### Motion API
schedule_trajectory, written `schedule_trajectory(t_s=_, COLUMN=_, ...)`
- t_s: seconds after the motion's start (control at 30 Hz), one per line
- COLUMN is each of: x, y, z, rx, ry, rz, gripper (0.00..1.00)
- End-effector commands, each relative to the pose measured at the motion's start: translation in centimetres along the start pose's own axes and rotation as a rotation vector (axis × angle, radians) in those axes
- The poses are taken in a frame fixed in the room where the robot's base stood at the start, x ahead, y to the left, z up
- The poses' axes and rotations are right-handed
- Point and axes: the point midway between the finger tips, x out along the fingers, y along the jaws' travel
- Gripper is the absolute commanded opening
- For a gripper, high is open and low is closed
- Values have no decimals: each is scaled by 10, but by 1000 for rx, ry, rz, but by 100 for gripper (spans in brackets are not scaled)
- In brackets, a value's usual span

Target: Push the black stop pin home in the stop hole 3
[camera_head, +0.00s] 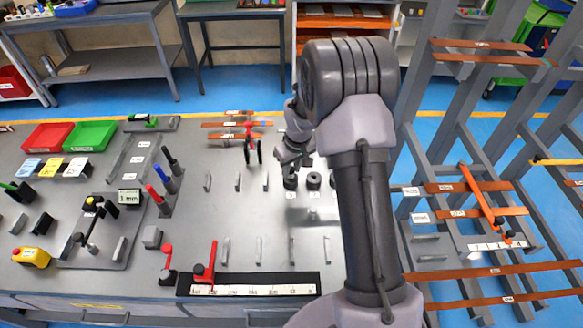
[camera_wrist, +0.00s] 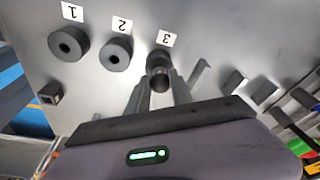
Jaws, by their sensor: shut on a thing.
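The black stop pin (camera_wrist: 160,83) shows as a dark round end between my fingertips in the wrist view, lined up with the dark round stop hole 3 (camera_wrist: 157,57) by the label 3. My gripper (camera_wrist: 160,77) is shut on the pin. The fingers and pin hide most of hole 3's opening, so how deep the pin sits cannot be told. Stop hole 2 (camera_wrist: 116,54) and stop hole 1 (camera_wrist: 69,43) show empty openings beside it. In the head view my gripper (camera_head: 290,160) is low over the leftmost visible black collar (camera_head: 290,182).
The grey bench top (camera_head: 225,225) has several small upright metal tabs around the holes. A red-handled tool (camera_head: 251,145) stands left of my gripper near copper bars (camera_head: 225,136). A scale strip (camera_head: 250,290) lies in front. A rack with copper bars (camera_head: 480,188) stands right.

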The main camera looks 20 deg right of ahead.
Motion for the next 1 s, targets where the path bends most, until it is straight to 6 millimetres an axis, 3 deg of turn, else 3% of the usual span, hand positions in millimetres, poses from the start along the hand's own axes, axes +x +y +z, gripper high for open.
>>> schedule_trajectory(t_s=0.2, x=6, y=0, z=1, rx=0, ry=0, rz=0, gripper=0)
schedule_trajectory(t_s=0.23, x=6, y=0, z=1, rx=0, ry=0, rz=0, gripper=29)
schedule_trajectory(t_s=0.37, x=5, y=0, z=1, rx=0, ry=0, rz=0, gripper=52)
schedule_trajectory(t_s=0.73, x=-4, y=0, z=1, rx=0, ry=0, rz=0, gripper=52)
schedule_trajectory(t_s=0.87, x=-36, y=0, z=-1, rx=1, ry=4, rz=1, gripper=52)
schedule_trajectory(t_s=1.0, x=-84, y=0, z=-1, rx=0, ry=4, rz=2, gripper=52)
